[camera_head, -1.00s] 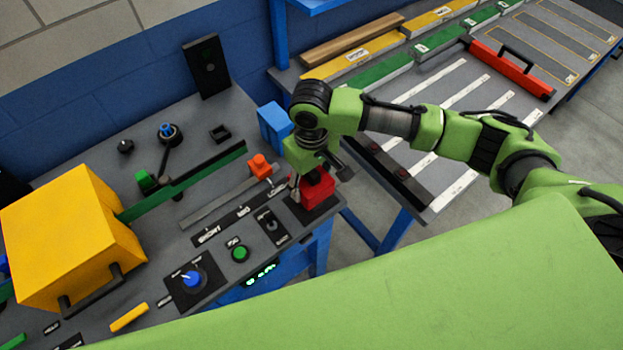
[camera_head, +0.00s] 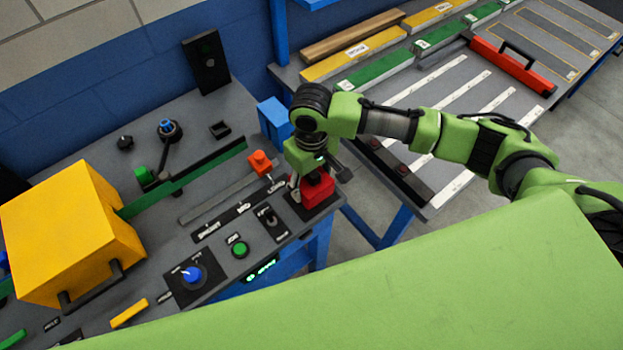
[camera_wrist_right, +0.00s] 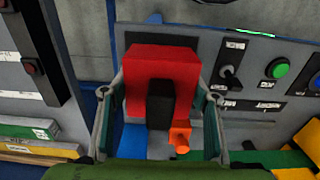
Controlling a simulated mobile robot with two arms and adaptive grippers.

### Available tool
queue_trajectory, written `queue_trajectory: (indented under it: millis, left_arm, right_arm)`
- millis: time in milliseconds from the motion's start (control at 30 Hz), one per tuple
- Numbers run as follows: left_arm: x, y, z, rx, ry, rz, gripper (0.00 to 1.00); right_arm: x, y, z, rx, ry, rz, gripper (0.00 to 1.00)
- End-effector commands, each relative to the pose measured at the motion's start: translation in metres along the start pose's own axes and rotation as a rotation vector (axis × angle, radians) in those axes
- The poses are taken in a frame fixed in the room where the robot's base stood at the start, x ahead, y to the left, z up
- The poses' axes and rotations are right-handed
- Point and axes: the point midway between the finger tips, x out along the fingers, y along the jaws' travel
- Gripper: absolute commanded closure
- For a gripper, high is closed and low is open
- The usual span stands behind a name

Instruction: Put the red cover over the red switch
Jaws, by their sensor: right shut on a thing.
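The red cover (camera_head: 318,191) is a boxy red piece at the right front corner of the grey panel. It also shows in the right wrist view (camera_wrist_right: 160,66), with a black block-shaped part in front of its middle. My right gripper (camera_head: 308,180) reaches down to it from above. In the wrist view the right gripper's fingers (camera_wrist_right: 163,118) stand on both sides of the cover, shut on it. The cover sits over or just above a dark plate (camera_head: 334,203); I cannot tell whether it touches. The red switch is not visible. My left gripper is out of view.
Close by are a black toggle switch (camera_head: 271,221), a green button (camera_head: 240,249), an orange knob (camera_head: 260,162) and a blue block (camera_head: 274,122). A yellow box (camera_head: 75,235) stands at the left. A second grey table (camera_head: 455,125) lies behind my right arm.

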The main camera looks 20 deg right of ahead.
Motion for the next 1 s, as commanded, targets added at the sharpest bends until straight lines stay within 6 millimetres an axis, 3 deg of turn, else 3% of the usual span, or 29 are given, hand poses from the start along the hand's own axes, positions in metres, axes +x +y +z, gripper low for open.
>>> queue_trajectory:
  millis: [367, 1000]
  left_arm:
    - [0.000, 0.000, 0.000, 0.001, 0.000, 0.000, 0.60]
    - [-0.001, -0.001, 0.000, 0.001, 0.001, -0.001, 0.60]
  right_arm:
    - [0.003, 0.000, 0.000, 0.001, 0.000, -0.001, 0.68]
    - [0.031, 0.000, -0.001, 0.000, 0.001, -0.001, 0.68]
